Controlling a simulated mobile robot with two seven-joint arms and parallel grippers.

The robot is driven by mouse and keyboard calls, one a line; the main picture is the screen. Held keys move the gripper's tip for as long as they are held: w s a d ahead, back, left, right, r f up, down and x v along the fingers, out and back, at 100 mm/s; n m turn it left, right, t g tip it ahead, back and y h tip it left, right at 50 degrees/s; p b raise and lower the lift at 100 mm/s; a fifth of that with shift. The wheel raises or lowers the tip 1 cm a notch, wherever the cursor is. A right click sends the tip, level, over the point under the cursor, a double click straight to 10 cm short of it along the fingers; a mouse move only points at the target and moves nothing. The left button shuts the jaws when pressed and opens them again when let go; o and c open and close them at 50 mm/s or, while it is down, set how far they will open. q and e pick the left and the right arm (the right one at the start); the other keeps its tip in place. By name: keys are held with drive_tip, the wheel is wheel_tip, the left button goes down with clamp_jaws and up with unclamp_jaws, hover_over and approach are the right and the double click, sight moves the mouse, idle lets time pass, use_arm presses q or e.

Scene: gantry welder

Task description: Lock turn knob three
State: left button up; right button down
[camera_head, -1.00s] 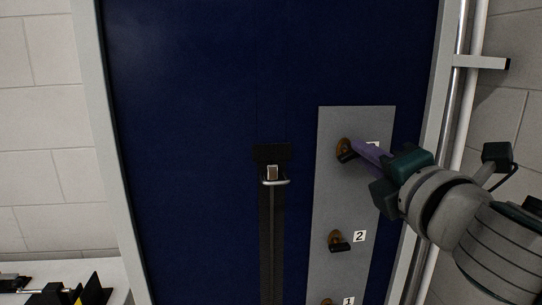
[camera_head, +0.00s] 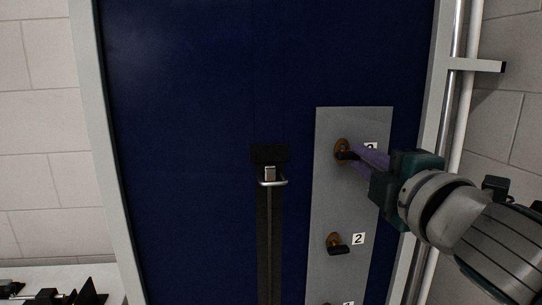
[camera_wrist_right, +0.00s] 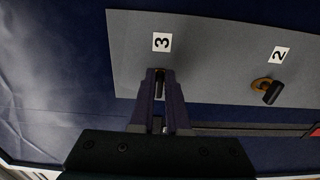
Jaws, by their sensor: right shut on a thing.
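Turn knob three (camera_head: 342,151) is the topmost knob on the grey panel (camera_head: 331,203), with a brass-coloured base and a dark handle. Its label "3" is partly hidden by my gripper in the head view and clear in the right wrist view (camera_wrist_right: 161,42). My right gripper (camera_head: 359,156) reaches in from the right, its purple fingers on the dark handle. In the right wrist view the fingers (camera_wrist_right: 160,78) sit on both sides of the knob's handle and cover most of it. My left gripper is not in view.
Knob two (camera_head: 335,243) sits below on the same panel, its handle slanting; it also shows in the right wrist view (camera_wrist_right: 268,90). A dark vertical bar with a metal latch (camera_head: 270,176) is left of the panel. Pipes (camera_head: 461,120) run along the right door frame.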

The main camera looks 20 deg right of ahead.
drive_tip(key=c, duration=0.9)
unclamp_jaws()
drive_tip(key=b+v, duration=0.2)
drive_tip(key=v, duration=0.8)
drive_tip(key=shift+b, duration=0.35)
